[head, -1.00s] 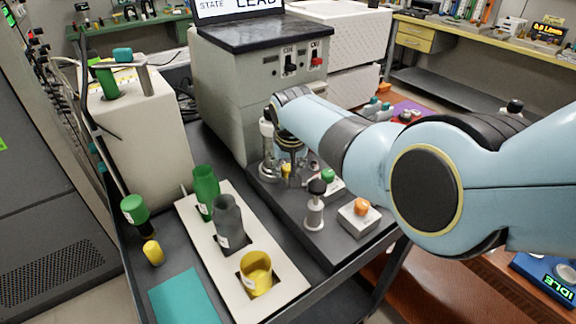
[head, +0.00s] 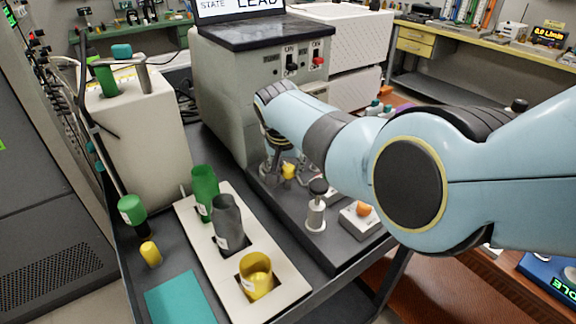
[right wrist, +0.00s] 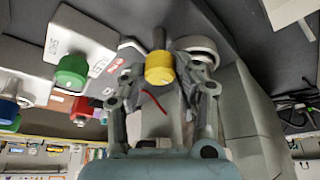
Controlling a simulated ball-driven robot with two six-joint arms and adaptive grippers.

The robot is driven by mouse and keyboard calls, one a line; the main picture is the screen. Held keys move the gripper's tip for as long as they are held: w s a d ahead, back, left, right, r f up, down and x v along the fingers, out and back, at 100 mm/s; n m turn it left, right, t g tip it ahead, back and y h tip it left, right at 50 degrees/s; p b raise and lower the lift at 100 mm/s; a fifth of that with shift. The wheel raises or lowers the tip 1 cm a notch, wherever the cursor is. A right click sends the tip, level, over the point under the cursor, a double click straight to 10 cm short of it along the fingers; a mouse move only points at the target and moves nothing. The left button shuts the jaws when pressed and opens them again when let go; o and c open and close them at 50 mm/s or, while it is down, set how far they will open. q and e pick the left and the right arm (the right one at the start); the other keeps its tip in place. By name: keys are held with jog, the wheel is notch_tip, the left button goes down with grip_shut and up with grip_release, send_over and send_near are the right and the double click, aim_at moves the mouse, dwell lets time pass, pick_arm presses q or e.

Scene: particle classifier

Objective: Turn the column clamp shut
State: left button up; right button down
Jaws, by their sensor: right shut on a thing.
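A yellow knob (head: 288,171), which looks like the column clamp's handle, stands on the dark base plate in front of the beige cabinet. It also shows in the right wrist view (right wrist: 160,69), on a dark stem. My right gripper (right wrist: 164,76) is shut on it, with one finger on either side. In the head view my right gripper (head: 282,160) is partly hidden under its own wrist, and the column behind it is largely covered. My left gripper is not in view.
A black-topped post (head: 317,205) and an orange button box (head: 361,215) stand just in front of my right arm. A green knob (right wrist: 70,72) and a red knob (right wrist: 82,110) are close by. A white rack (head: 225,250) holds green, grey and yellow cups.

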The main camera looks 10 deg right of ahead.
jog(key=shift+s, duration=0.1)
jog(key=c, duration=1)
grip_release()
jog(key=shift+c, duration=0.2)
jog(key=shift+o, duration=0.3)
